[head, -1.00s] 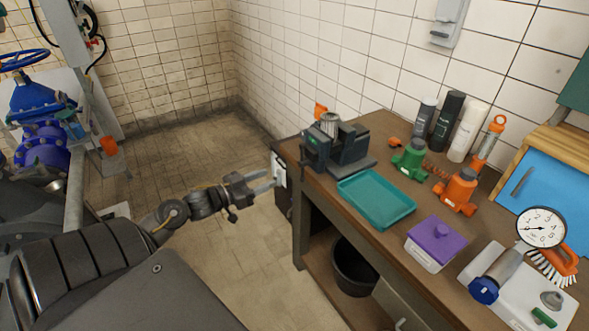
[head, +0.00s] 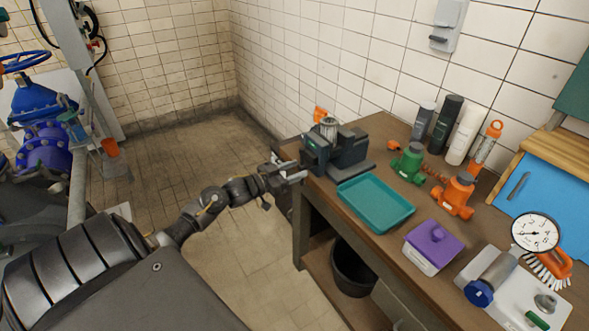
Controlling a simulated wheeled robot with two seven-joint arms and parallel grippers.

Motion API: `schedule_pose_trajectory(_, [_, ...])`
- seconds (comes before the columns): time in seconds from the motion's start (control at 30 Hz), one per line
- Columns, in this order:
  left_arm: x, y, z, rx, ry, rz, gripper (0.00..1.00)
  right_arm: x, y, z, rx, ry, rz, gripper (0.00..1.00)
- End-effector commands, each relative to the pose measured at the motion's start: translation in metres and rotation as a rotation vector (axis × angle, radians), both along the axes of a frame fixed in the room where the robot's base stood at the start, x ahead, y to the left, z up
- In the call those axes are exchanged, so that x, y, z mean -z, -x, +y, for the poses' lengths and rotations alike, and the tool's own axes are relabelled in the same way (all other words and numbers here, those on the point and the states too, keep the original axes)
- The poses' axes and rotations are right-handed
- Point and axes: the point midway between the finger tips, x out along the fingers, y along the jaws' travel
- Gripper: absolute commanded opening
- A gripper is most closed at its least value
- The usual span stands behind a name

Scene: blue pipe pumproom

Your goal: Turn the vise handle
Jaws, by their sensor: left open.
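The dark vise (head: 340,152) is mounted at the far left corner of the brown workbench, with a light cylindrical piece (head: 328,127) upright at its jaws. The vise handle cannot be made out clearly; it may be behind my gripper at the vise's left front. My left gripper (head: 296,173) is open, with its fingers reaching toward the vise's left end, just off the bench corner. Whether a finger touches the vise or its handle cannot be told. My right gripper is not in view.
A teal tray (head: 374,202) lies right in front of the vise. Green (head: 407,163) and orange (head: 453,196) fittings, a purple-lidded box (head: 433,247) and a gauge (head: 535,233) stand farther right. A black bucket (head: 352,268) is under the bench. The floor left of the bench is open.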

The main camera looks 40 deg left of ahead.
Motion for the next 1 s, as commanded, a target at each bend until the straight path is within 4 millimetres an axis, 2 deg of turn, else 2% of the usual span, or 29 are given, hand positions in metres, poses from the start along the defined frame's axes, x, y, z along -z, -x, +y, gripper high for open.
schedule_pose_trajectory(0.27, [0.0003, -0.0015, -0.0005, 0.0, 0.0, 0.0, 0.44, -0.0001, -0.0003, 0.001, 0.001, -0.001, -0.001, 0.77])
schedule_pose_trajectory(0.6, [0.0002, -0.0013, -0.0004, 0.0, 0.0, 0.0, 0.01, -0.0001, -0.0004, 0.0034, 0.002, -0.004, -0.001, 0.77])
schedule_pose_trajectory(1.0, [-0.0015, -0.0013, -0.0004, 0.0, 0.023, 0.006, 0.0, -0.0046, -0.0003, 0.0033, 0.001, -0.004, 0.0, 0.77])
